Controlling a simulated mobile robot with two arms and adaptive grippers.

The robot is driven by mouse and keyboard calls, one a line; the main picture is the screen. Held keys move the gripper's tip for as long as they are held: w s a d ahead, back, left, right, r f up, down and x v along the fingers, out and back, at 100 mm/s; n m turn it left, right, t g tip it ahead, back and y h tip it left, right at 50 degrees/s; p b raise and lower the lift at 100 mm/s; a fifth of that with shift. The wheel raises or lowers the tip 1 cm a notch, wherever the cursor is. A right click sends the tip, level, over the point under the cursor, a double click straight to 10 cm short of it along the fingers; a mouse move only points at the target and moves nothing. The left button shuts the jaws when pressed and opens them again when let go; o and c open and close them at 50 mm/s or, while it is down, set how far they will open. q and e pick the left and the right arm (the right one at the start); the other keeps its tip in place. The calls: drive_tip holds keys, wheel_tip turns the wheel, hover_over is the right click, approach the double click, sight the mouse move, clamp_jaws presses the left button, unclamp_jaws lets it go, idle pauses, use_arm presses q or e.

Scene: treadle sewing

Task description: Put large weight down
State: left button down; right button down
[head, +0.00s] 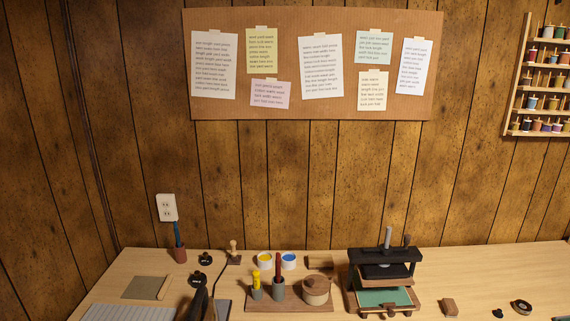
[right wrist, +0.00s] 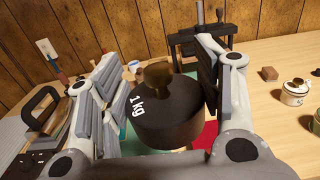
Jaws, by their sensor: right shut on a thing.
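The large weight (right wrist: 170,120) is a black cylinder with a brass knob on top and white lettering on its upper face. It shows in the right wrist view only, looking upright. My right gripper (right wrist: 165,78) has its grey fingers on either side of the weight and is shut on it. Green and red surfaces show beneath and beside the weight. I cannot tell whether its base touches anything. Neither gripper shows in the head view, and my left gripper is not in view.
A black press (head: 385,262) with a green bed stands on the table (head: 480,270). A wooden stand (head: 290,304) holds tools and a round pot.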

drive_tip(key=s+f, duration=0.2)
drive_tip(key=s, duration=0.5)
drive_tip(key=shift+f, duration=0.15)
drive_tip(key=shift+a, duration=0.15)
